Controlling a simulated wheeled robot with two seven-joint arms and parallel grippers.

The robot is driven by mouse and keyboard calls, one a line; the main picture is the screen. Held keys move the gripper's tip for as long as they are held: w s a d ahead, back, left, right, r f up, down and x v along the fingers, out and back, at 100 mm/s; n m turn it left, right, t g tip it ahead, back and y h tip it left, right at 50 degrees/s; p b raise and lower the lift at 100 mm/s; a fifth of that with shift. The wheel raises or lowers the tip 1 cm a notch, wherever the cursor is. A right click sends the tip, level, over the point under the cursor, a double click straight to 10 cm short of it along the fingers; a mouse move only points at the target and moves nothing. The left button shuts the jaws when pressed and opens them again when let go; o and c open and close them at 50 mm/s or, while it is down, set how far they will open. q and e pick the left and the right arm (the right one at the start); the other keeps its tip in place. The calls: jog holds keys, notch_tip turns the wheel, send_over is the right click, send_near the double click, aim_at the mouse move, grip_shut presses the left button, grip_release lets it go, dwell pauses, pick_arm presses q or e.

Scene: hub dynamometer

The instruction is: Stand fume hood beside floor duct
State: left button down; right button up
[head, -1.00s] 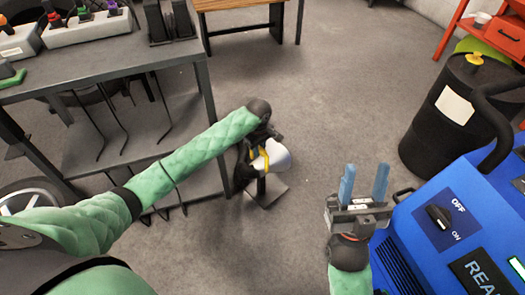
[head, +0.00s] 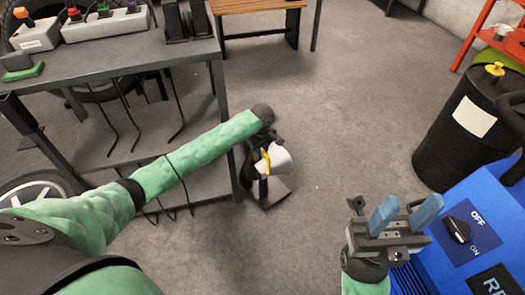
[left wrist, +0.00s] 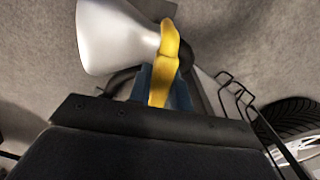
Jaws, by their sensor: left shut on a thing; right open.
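The fume hood shows as a white cone (head: 277,162) with a yellow handle (head: 265,160), low near the table's front leg. My left gripper (head: 257,160) is shut on the yellow handle. In the left wrist view the blue fingers (left wrist: 165,85) close around the handle (left wrist: 168,55), with the white cone (left wrist: 120,37) to its left. A flat grey plate (head: 270,194) lies below the hood; I cannot tell whether it belongs to it. I cannot make out a floor duct. My right gripper (head: 405,213) is open and empty at the lower right.
A black drum (head: 460,135) and a blue machine (head: 480,225) stand at right. A wooden bench (head: 260,8) is behind. The middle floor is clear.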

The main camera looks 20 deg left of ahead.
pick_arm(q)
notch_tip(320, 180, down, 2)
jog(key=shift+f+b, duration=0.1)
jog(key=shift+b, duration=0.2)
jog(key=shift+f, duration=0.15)
jog(key=c, duration=1.3)
grip_release()
jog(key=shift+f, duration=0.15)
